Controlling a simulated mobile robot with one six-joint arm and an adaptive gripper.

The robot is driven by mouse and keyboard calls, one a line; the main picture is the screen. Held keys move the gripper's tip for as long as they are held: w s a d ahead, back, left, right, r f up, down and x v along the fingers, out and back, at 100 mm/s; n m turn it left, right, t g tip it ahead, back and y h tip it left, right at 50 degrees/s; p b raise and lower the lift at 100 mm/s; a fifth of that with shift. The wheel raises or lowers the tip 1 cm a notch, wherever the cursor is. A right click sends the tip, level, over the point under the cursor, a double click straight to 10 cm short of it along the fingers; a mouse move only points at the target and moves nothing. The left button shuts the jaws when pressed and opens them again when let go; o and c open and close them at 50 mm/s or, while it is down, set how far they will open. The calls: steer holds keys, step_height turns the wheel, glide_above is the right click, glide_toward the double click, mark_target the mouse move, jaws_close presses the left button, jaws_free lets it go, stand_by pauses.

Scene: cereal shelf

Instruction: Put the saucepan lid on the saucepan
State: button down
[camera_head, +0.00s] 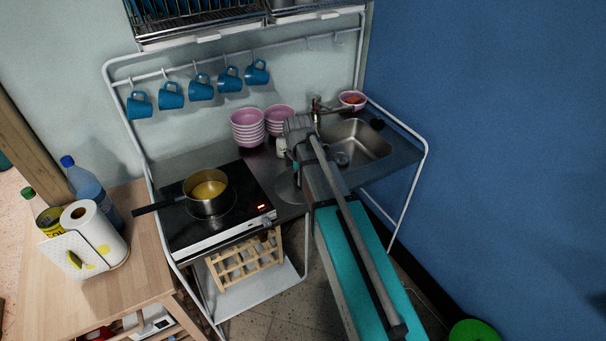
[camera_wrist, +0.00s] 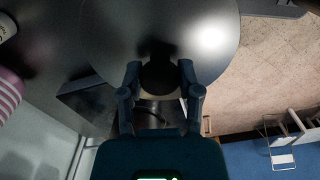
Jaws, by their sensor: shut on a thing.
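The saucepan (camera_head: 198,204), with a dark handle to the left and yellow contents, stands uncovered on the black hob (camera_head: 180,236). The saucepan lid (camera_head: 286,188) is a round grey disc on the right of the hob, partly hidden by my arm. In the wrist view the lid (camera_wrist: 215,40) fills the upper middle. My gripper (camera_wrist: 160,76) is shut on the lid's dark knob, with one finger on each side. Its fingers are mostly hidden in the head view. I cannot tell whether the lid touches the counter.
Stacked pink bowls (camera_head: 247,128) stand behind the hob and lid. The sink (camera_head: 352,143) is to the right. Blue mugs (camera_head: 201,87) hang from the rail above. A wooden table (camera_head: 135,255) with a paper roll (camera_head: 88,222) and bottle (camera_head: 90,187) stands left.

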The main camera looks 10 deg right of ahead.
steer(key=f+b, duration=0.4)
steer(key=f, duration=0.1)
steer(key=shift+s+b, duration=0.2)
steer(key=shift+b, duration=0.2)
steer(key=shift+r, duration=0.1)
stand_by(0.4)
